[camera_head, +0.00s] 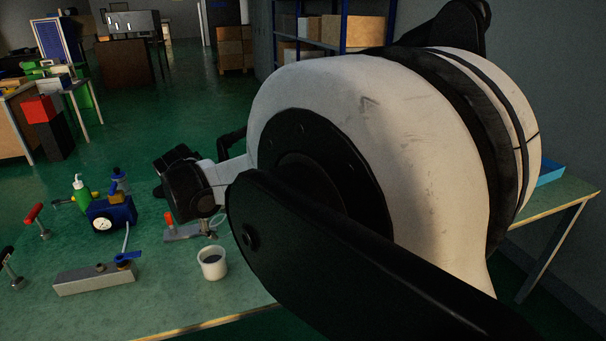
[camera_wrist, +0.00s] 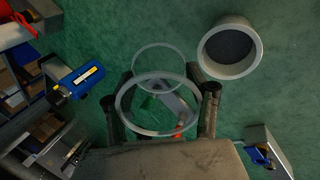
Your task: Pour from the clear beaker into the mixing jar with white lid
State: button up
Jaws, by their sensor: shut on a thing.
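A clear beaker (camera_wrist: 158,77) shows in the wrist view as two thin pale rings, with the bench seen through it. My gripper (camera_wrist: 160,92) is shut on it, one dark finger on each side. The beaker's contents cannot be made out. A round white jar (camera_wrist: 230,48) with a dark grey middle is at the upper right, apart from the beaker. In the head view, the white jar (camera_head: 212,263) stands upright on the green bench, below and right of my wrist. No separate lid can be made out. My arm largely hides the gripper and beaker there.
A blue device with a white gauge (camera_head: 110,214) stands left of my wrist. A grey metal block with a blue lever (camera_head: 95,278) lies left of the jar. A red-handled clamp (camera_head: 37,222) stands farther left. The jar is near the bench's front edge (camera_head: 215,322).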

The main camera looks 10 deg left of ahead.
jog(key=shift+w+g+p, duration=0.3)
jog(key=shift+w+g, duration=0.1)
jog(key=shift+g, duration=0.4)
jog(key=shift+w+g+p, duration=0.25)
jog(key=shift+g+p, duration=0.3)
jog(key=shift+g, duration=0.55)
jog(key=shift+a+f, duration=0.1)
jog(key=shift+f, duration=0.05)
jog(key=shift+s, duration=0.2)
jog(key=shift+w, duration=0.1)
jog(key=shift+r+g+p, duration=0.6)
jog(key=shift+r+p, duration=0.2)
jog(key=shift+r, duration=0.8)
jog(key=shift+f, duration=0.1)
